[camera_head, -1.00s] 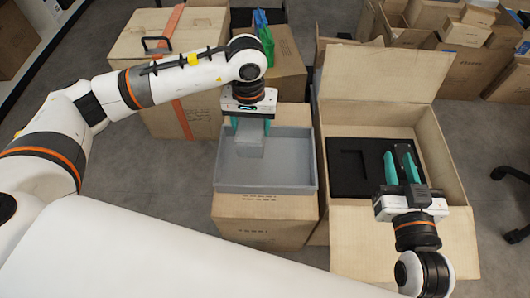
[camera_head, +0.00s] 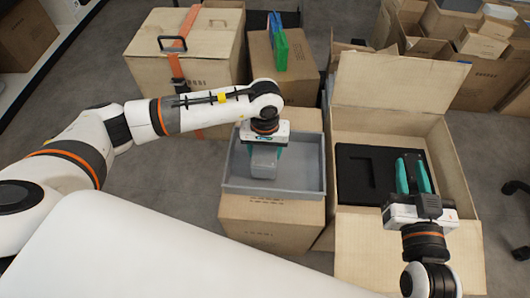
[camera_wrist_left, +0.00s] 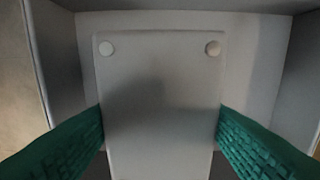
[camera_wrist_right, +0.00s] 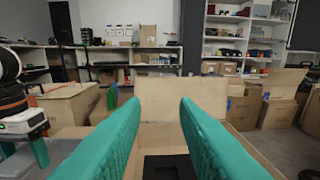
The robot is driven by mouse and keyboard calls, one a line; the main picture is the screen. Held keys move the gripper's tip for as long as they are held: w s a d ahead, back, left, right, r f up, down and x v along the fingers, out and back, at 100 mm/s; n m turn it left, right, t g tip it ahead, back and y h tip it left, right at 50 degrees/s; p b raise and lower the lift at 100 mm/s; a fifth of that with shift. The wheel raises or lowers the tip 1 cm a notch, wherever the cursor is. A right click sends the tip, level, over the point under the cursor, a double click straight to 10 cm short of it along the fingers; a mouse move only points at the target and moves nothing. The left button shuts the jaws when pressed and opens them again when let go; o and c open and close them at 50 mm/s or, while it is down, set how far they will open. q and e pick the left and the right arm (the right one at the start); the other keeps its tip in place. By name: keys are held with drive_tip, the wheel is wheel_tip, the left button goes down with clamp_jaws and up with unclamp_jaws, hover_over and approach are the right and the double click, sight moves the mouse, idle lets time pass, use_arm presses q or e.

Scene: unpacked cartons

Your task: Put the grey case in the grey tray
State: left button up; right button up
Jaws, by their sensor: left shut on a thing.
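The grey case (camera_head: 263,163) is in my left gripper (camera_head: 264,152), inside the walls of the grey tray (camera_head: 308,150). In the left wrist view the case (camera_wrist_left: 160,100) is a flat grey box with two round light pads, and green fingers press on both its sides. The tray floor (camera_wrist_left: 255,60) shows around it; I cannot tell whether the case touches the floor. The tray sits on a closed carton. My right gripper (camera_head: 414,172) is open and empty over the open carton at the right; its two fingers (camera_wrist_right: 160,120) stand apart.
The open carton (camera_head: 390,90) at the right holds a black foam insert (camera_head: 360,170) with a cutout. A strapped carton (camera_head: 150,60) and another with green and blue items (camera_head: 279,50) stand behind. More cartons (camera_head: 480,75) fill the back right.

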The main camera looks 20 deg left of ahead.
use_arm(q)
drive_tip(key=shift+f, duration=0.45)
use_arm(e)
drive_tip(key=shift+a+r+t, duration=0.1)
drive_tip(key=shift+r+t, duration=0.3)
drive_tip(key=shift+r, duration=0.15)
drive_tip(key=shift+w, duration=0.1)
use_arm(q)
drive_tip(key=shift+f, duration=0.15)
drive_tip(key=o, duration=1)
drive_tip(key=shift+o, duration=0.2)
use_arm(e)
drive_tip(key=shift+a+r+t+y, duration=0.1)
drive_tip(key=shift+r+t+y, duration=0.2)
drive_tip(key=shift+r, duration=0.15)
